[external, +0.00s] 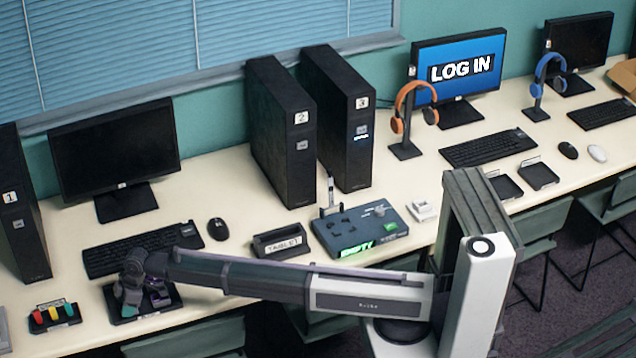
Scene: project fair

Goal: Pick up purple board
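My arm stretches left across the desk's front edge. My gripper (140,297) is low over a small dark tray (174,303) at the front left of the desk. A small patch of purple shows at the gripper, but I cannot tell whether it is the purple board or part of my gripper. The fingers are small and dark, and the arm's end hides much of the tray. I cannot see whether they are open or shut on anything.
Left of the tray is a holder with coloured pieces (55,315). A keyboard (143,248) lies behind it, with a mouse (218,229) to the right. A holder labelled TABLET (281,247) and a device reading EMPTY (357,250) stand behind my arm.

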